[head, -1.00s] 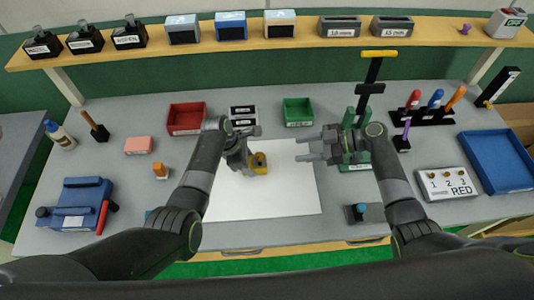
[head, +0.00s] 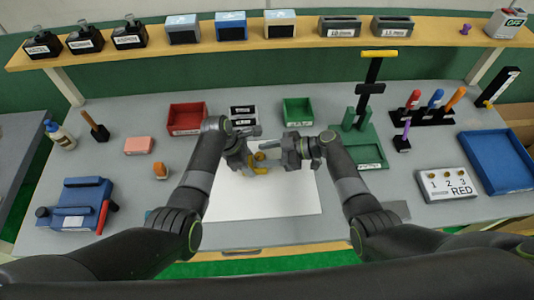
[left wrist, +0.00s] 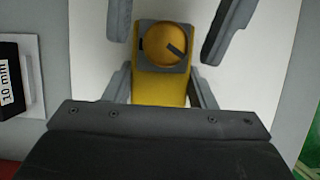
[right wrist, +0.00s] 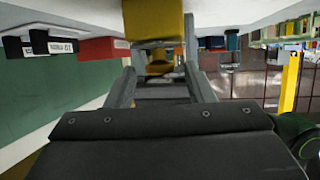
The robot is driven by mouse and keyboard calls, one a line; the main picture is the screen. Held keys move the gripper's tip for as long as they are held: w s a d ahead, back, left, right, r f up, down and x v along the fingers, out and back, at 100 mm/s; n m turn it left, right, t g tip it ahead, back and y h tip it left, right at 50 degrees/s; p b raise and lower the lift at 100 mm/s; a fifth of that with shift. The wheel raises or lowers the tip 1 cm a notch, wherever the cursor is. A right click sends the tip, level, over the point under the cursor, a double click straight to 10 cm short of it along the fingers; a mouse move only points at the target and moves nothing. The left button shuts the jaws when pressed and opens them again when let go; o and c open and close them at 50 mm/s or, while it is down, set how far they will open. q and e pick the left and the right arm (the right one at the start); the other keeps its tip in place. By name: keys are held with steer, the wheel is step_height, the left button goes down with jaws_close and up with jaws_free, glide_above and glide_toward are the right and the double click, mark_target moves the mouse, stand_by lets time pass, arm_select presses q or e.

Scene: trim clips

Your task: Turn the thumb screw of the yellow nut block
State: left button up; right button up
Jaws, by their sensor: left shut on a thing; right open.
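The yellow nut block (head: 257,169) is above the white sheet, held by my left gripper (head: 251,158). In the left wrist view the block (left wrist: 160,92) sits between my left fingers. Its round orange-yellow thumb screw (left wrist: 163,45) faces that camera, with a dark slanted mark on it. My right gripper (head: 272,151) is open and close to the block. Two dark finger bars, apparently my right gripper's, flank the thumb screw with gaps. In the right wrist view the yellow block (right wrist: 153,18) fills the top middle, ahead of my open right fingers. Whether they touch it is unclear.
The white sheet (head: 290,200) is otherwise clear. Behind it are a red bin (head: 186,131), black labelled boxes (head: 243,121) and a green bin (head: 298,124). A green stand (head: 366,152) with a black post is to the right. A blue clamp-like fixture (head: 82,190) sits left.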

steer(key=c, duration=0.9)
steer(key=shift+c, duration=0.2)
steer(key=shift+s+m+t, duration=0.1)
steer(key=shift+m+t, duration=0.2)
steer(key=m+t, duration=0.1)
steer(key=m+t+h, duration=0.1)
steer(key=shift+s+a+m+t, duration=0.15)
steer(key=shift+s+m+t, duration=0.15)
steer(key=shift+s+a+m+t+h, duration=0.1)
steer(key=shift+s+m+t+h, duration=0.05)
steer(key=shift+m+t+h, duration=0.8)
steer(key=shift+s+a+m+t+h, duration=0.15)
steer(key=shift+m+t+h, duration=0.5)
steer(key=shift+m+t, duration=0.6)
